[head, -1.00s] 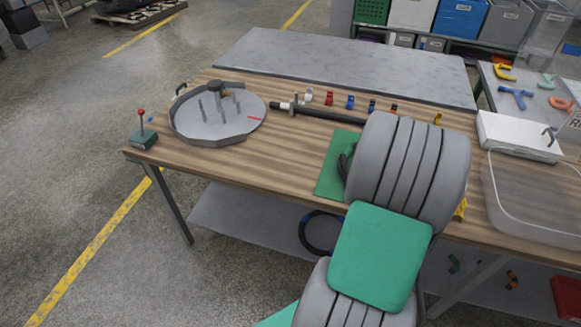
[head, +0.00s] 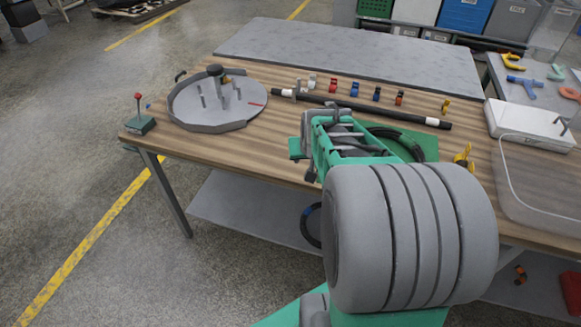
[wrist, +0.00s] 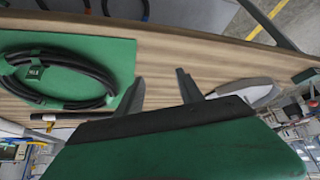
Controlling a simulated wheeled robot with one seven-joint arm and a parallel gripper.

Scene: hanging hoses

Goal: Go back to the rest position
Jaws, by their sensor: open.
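My gripper (wrist: 162,88) shows in the wrist view with its two fingers apart and nothing between them. Beyond the fingers is bare wooden tabletop. In the head view my bent arm reaches over the front edge of the workbench (head: 250,120), and its green wrist part hides some of the top. A coiled black hose (wrist: 98,65) with a label lies on a green mat (wrist: 122,52), to the left of the fingers in the wrist view. The hose (head: 408,140) and mat (head: 430,146) are partly hidden behind my arm in the head view.
A round grey fixture with pegs (head: 215,105) stands on the left of the bench, beside a small red-knobbed box (head: 140,122). A black rod with white ends (head: 365,111) and several coloured clips lie behind the mat. A clear bin (head: 540,180) stands right.

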